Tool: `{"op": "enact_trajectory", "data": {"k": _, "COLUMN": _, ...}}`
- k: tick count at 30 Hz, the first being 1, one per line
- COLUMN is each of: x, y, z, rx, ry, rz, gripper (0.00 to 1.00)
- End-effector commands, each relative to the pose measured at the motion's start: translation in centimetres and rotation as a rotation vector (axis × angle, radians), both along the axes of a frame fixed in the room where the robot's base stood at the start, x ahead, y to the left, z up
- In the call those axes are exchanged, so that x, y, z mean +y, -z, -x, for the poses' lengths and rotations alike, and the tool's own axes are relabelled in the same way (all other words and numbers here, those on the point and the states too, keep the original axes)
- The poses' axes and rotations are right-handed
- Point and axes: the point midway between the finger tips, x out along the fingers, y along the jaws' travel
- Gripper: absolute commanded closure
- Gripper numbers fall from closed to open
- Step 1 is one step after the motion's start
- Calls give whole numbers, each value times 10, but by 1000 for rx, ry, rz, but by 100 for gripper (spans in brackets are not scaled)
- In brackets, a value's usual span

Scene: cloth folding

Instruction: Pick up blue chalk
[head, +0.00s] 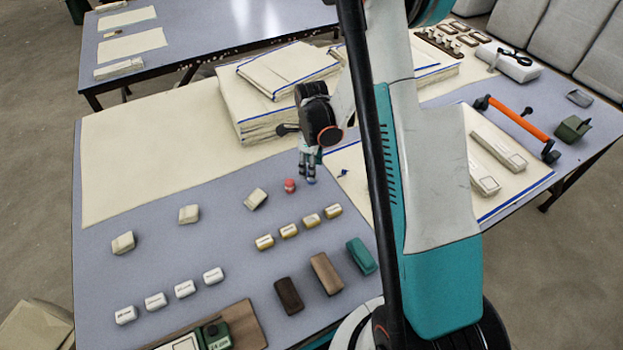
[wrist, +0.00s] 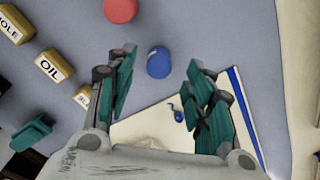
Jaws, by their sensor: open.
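The blue chalk (wrist: 158,62) is a short round blue piece on the grey table. In the wrist view it shows between the fingertips of my gripper (wrist: 160,70), with a gap on both sides. In the head view the blue chalk (head: 312,182) is a small patch of blue right at the tips of my gripper (head: 306,177), which points down and partly hides it. My gripper is open and holds nothing. I cannot tell the exact height of the fingertips above the table.
A red chalk (head: 290,185) lies just left of the blue one. A blue-edged cream cloth (head: 352,190) with a small dark blue item (head: 343,173) is to the right. Stacked folded cloths (head: 255,112) stand behind. Labelled oil blocks (head: 289,231) lie in front.

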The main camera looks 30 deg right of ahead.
Motion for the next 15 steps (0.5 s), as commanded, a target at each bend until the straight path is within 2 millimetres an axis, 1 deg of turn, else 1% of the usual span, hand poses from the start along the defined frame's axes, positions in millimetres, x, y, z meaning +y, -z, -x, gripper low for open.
{"op": "enact_trajectory", "data": {"k": 1, "x": 0, "y": 9, "z": 0, "rx": 0, "ry": 0, "rz": 0, "gripper": 52}}
{"op": "enact_trajectory", "data": {"k": 6, "x": 1, "y": 34, "z": 1, "rx": 0, "ry": -1, "rz": 0, "gripper": 52}}
{"op": "enact_trajectory", "data": {"k": 9, "x": 0, "y": 45, "z": 1, "rx": 1, "ry": -1, "rz": 1, "gripper": 52}}
{"op": "enact_trajectory", "data": {"k": 15, "x": 1, "y": 45, "z": 2, "rx": 1, "ry": -1, "rz": 1, "gripper": 52}}
